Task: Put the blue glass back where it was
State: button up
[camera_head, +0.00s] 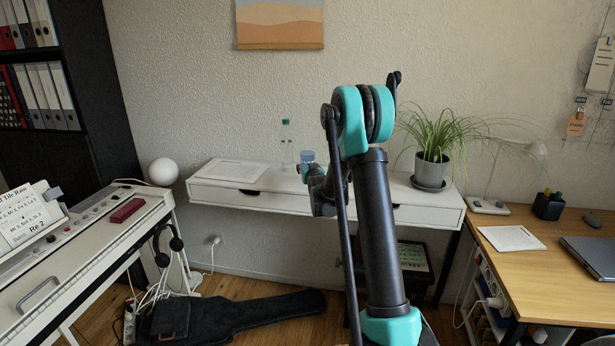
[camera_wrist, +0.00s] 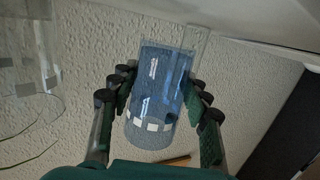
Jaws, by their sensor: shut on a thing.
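The blue glass (camera_wrist: 158,95) is a clear blue tumbler with a band of white squares. In the wrist view it stands between both fingers of my gripper (camera_wrist: 160,84), which is shut on it. In the head view the glass (camera_head: 307,156) shows just above my gripper (camera_head: 314,172), over the back part of the white wall desk (camera_head: 265,185). My gripper hides its lower part there, so I cannot tell whether it touches the desk top.
A clear bottle with a teal cap (camera_head: 286,150) stands just left of the glass. White papers (camera_head: 228,170) lie further left on the desk. A potted plant (camera_head: 431,172) stands right. Another transparent vessel (camera_wrist: 35,85) shows at the left of the wrist view.

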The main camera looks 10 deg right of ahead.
jog(key=shift+f, duration=1.8)
jog(key=o, duration=1.3)
jog(key=shift+f, duration=0.15)
jog(key=shift+s+r, duration=0.2)
jog(key=shift+s, duration=0.1)
jog(key=s+d+f+g, duration=0.1)
jog(key=s+g, duration=0.3)
jog(key=s, duration=1.4)
jog(key=s+d+f+g, duration=0.1)
jog(key=s+f+g, duration=0.2)
jog(key=s, duration=1.5)
jog(key=s+d+f+g, duration=0.2)
jog(key=s+g, duration=0.3)
jog(key=s, duration=1.4)
jog(key=shift+s+f+h, duration=0.1)
jog(key=shift+f+h, duration=0.3)
jog(key=shift+f, duration=0.15)
